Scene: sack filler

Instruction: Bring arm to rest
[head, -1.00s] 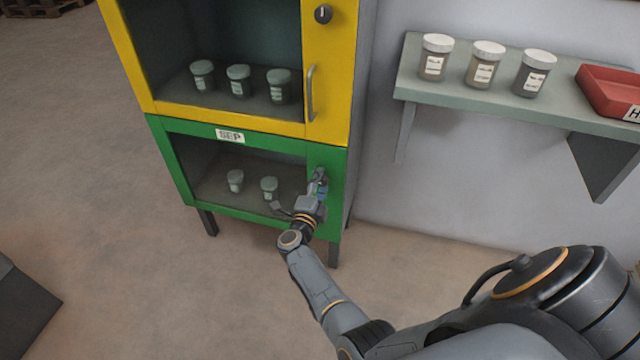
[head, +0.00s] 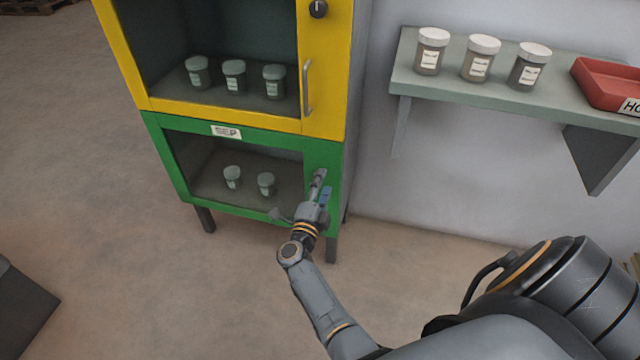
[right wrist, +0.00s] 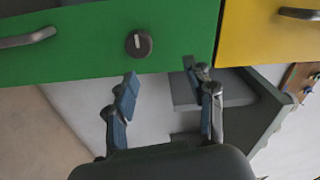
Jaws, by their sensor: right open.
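The right gripper (head: 319,187) is in front of the right side of the green lower cabinet (head: 253,217) in the head view. In the right wrist view, its blue-padded fingers (right wrist: 168,98) are spread apart with nothing between them. A dark round knob (right wrist: 138,43) on the green frame shows beyond the fingertips, apart from them. A metal handle (right wrist: 27,38) is on the same green frame. My right arm (head: 322,300) reaches out toward the cabinet. The left gripper is in neither view.
The yellow upper cabinet (head: 325,80) has its own handle (head: 307,88) and several jars behind its front. A wall shelf (head: 470,90) to the right bears three white-lidded jars (head: 480,58) and a red tray (head: 607,88). Open floor (head: 130,270) lies left of the arm.

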